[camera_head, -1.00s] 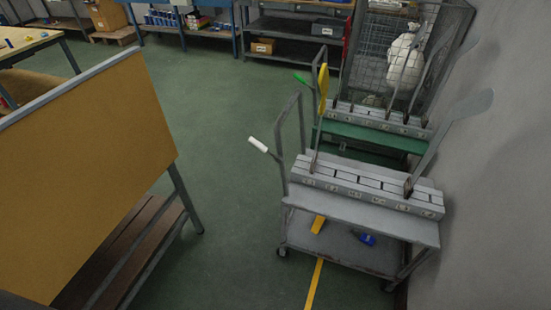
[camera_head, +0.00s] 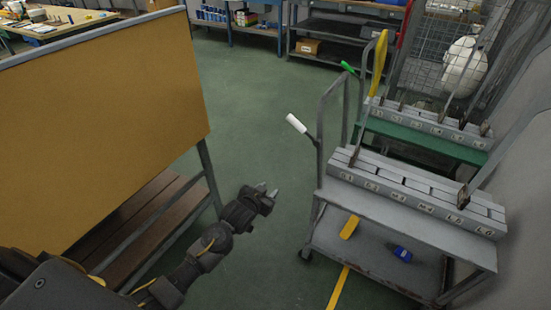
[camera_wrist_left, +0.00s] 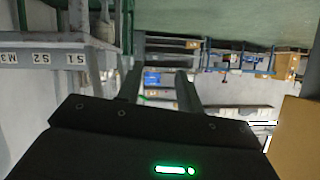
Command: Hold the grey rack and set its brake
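The grey rack (camera_head: 400,219) is a wheeled cart at the right of the head view, with a labelled slotted block (camera_head: 410,195) on its top shelf. Its upright push handle (camera_head: 321,125) is at its left end. A lever with a white grip (camera_head: 296,123) sticks out beside that handle, tilted up to the left. My left gripper (camera_head: 267,190) is open and empty, left of the rack and apart from it. In the left wrist view its two fingers (camera_wrist_left: 159,82) are spread, and the rack's labelled edge (camera_wrist_left: 45,58) shows at left. My right gripper is not in view.
A green rack (camera_head: 425,138) with a green-grip lever (camera_head: 348,67) stands just behind the grey one. A yellow-brown board (camera_head: 110,120) over a wooden bench (camera_head: 140,225) stands at left. Green floor (camera_head: 270,120) is clear between. A wall closes the right side.

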